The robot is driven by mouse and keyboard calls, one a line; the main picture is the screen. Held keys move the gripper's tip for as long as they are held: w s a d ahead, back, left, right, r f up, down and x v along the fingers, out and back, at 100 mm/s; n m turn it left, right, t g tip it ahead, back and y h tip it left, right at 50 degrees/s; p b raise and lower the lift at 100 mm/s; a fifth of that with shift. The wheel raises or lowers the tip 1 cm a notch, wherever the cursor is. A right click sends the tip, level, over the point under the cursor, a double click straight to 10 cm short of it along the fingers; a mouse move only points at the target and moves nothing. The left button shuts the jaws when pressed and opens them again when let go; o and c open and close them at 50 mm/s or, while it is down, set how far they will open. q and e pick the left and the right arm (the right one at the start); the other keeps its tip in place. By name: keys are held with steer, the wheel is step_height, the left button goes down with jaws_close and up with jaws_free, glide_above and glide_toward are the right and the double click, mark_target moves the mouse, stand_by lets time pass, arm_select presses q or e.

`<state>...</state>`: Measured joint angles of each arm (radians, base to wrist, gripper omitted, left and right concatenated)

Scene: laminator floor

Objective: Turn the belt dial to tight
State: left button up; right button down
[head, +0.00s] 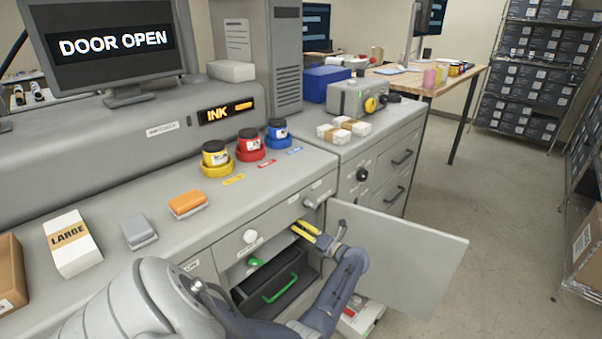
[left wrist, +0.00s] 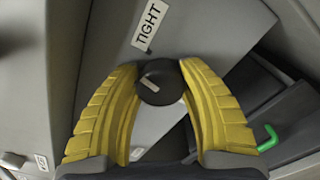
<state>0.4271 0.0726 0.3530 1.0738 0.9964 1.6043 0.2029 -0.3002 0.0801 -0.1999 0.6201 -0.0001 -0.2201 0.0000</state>
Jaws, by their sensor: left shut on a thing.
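The belt dial (left wrist: 161,80) is a round black knob with a short white pointer mark, on a grey panel in the left wrist view. A white TIGHT label (left wrist: 150,24) with a small dark tick is just above it. The pointer mark lies slanted on the left of the knob's face, not clearly lined up with the tick. My left gripper (head: 303,231) reaches into the open cabinet, and its yellow fingers (left wrist: 160,70) are shut on the dial from both sides. The head view does not show the dial. My right gripper is out of view.
The open cabinet door (head: 400,258) stands right of my left arm. A black tray with a green handle (head: 280,287) and a green lever (head: 256,262) are inside. The counter above holds ink jars (head: 249,143) and boxes. A monitor (head: 115,45) reads DOOR OPEN.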

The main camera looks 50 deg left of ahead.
arm_select(q)
steer(key=m, duration=0.4)
steer(key=shift+w+a+m, duration=0.1)
steer(key=shift+m, duration=0.3)
stand_by(0.4)
steer(key=o, duration=1.3)
steer(key=shift+c, duration=0.2)
steer(key=shift+d+f, duration=0.1)
steer(key=shift+d, duration=0.1)
steer(key=w+d, duration=0.1)
steer(key=d, duration=1)
steer(key=shift+w+d, duration=0.2)
steer(key=shift+d, duration=0.1)
steer(key=shift+m, duration=0.4)
